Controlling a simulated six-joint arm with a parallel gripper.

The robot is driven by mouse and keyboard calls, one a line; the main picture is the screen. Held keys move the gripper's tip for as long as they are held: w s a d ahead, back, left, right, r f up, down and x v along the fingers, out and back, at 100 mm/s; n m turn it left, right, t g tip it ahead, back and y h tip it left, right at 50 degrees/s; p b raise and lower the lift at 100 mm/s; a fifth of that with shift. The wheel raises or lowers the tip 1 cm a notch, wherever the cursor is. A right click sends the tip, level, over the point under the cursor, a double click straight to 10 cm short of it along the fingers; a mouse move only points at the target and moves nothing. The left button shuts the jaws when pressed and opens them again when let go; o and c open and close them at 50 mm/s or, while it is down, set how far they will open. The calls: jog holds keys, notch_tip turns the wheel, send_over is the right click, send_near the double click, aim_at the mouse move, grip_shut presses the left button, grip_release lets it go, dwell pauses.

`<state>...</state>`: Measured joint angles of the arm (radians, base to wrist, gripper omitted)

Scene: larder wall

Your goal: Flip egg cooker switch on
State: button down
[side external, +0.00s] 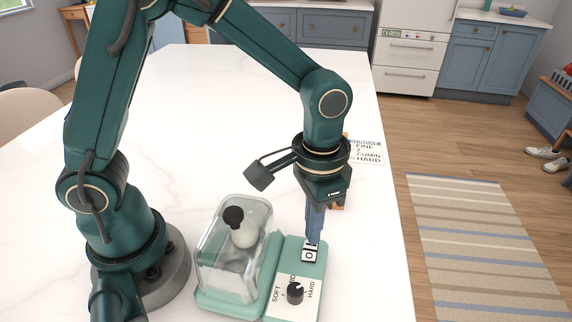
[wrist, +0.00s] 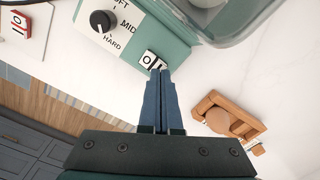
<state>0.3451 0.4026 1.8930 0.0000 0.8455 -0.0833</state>
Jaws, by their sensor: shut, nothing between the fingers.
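The egg cooker (side external: 270,262) is a mint-green unit on the white table, with a clear lid at its left. Its white switch, marked O and I, (side external: 311,253) is on the panel's far end; it also shows in the wrist view (wrist: 150,60). Which way the switch is tipped I cannot tell. A black dial (side external: 294,292) sits near it among SOFT, MID and HARD labels. My gripper (side external: 313,240) is shut and empty, pointing down. In the wrist view its fingertips (wrist: 160,74) are right at the switch's edge; whether they touch it is unclear.
The clear lid (side external: 222,262) with a black knob (side external: 233,217) stands close left of the switch. A wooden object (wrist: 228,118) lies beside my fingers. A printed card (side external: 368,152) lies behind my gripper.

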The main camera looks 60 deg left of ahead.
jog(key=shift+f, duration=0.55)
jog(key=shift+r, duration=3.55)
jog(key=shift+a, duration=0.1)
jog(key=s+a+r+n+t, duration=0.1)
jog(key=s+a+r+t, duration=0.1)
jog(key=a, duration=0.1)
jog(key=s+a+r+n+t, duration=0.1)
jog(key=s+a+t, duration=0.1)
jog(key=s+a, duration=0.1)
jog(key=s+a+r+n+t, duration=0.1)
jog(key=s+a+r, duration=0.1)
jog(key=s, duration=0.1)
jog(key=shift+a+r+t, duration=0.3)
jog(key=shift+a+t, duration=0.1)
jog(key=shift+s+f, duration=0.25)
jog(key=shift+f, duration=0.3)
jog(key=shift+w+r, duration=0.1)
